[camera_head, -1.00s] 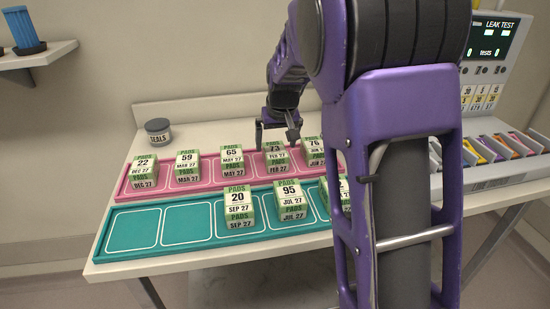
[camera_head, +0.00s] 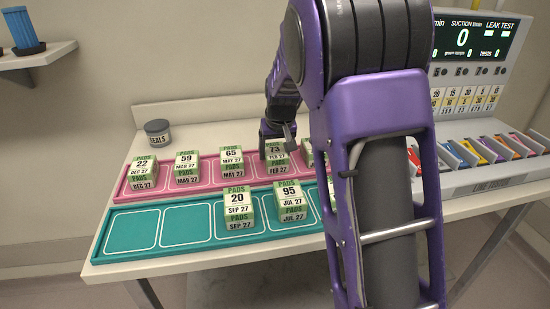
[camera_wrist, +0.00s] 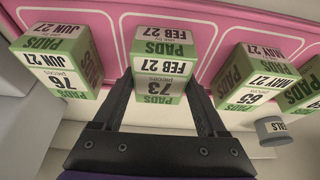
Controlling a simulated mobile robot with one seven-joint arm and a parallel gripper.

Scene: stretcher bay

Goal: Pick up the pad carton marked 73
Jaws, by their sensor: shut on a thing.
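The pad carton marked 73 (camera_head: 276,158) stands in the pink tray (camera_head: 208,180), a green and white box with FEB 27 on it. In the wrist view the carton (camera_wrist: 163,66) is between the two fingers of my gripper (camera_wrist: 165,88), which is shut on it. In the head view my gripper (camera_head: 277,142) comes down over the carton from behind and partly hides its top. I cannot tell whether the carton is clear of the tray floor.
Beside it are carton 65 (camera_head: 231,161) and carton 76, which shows in the wrist view (camera_wrist: 62,66). Cartons 59 (camera_head: 187,167) and 22 (camera_head: 143,172) stand further left. The teal tray (camera_head: 173,233) in front holds cartons 20 (camera_head: 237,208) and 95 (camera_head: 288,203). A seals tub (camera_head: 158,133) stands behind.

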